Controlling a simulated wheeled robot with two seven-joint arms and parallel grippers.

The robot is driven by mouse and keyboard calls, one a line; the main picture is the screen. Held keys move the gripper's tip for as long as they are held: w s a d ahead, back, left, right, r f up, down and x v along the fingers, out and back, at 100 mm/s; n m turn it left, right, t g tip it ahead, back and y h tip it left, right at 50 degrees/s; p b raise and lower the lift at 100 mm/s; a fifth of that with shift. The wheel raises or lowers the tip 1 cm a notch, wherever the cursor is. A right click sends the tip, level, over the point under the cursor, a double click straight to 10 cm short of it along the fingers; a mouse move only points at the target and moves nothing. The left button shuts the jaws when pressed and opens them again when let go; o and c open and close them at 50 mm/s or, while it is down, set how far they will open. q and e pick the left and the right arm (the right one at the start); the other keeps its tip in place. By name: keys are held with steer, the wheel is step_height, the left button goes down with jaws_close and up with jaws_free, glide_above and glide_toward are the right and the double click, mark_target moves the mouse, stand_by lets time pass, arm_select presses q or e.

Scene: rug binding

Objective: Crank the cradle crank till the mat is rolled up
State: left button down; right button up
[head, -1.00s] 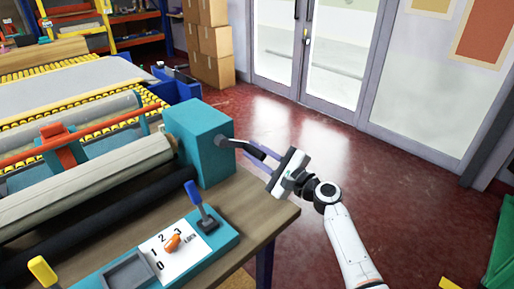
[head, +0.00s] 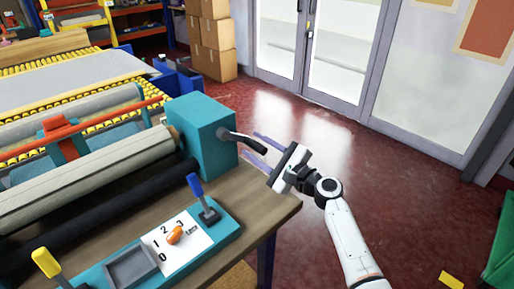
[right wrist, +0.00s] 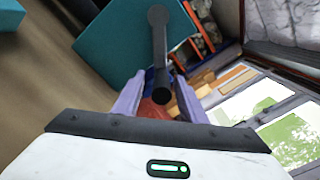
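The crank (head: 243,139) is a dark bent arm on the right side of a teal box (head: 203,135), at the end of the rollers. My right gripper (head: 265,142) is at the crank's outer end, its purple fingers spread. In the right wrist view, the crank's dark round end (right wrist: 160,96) shows between the parted fingers; contact cannot be told. A beige roll (head: 100,172) lies along the rollers left of the box. A pale flat sheet (head: 70,78), perhaps the mat, lies on the yellow roller bed behind. My left gripper is out of view.
A teal panel with a blue lever (head: 195,186), an orange knob (head: 175,234) and a yellow lever (head: 46,262) sits on the wooden table (head: 262,200). Cardboard boxes (head: 213,40) stand behind.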

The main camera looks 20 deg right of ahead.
steer(key=v, duration=1)
steer(key=shift+s, duration=0.15)
steer(key=shift+f, duration=0.1)
stand_by(1.2)
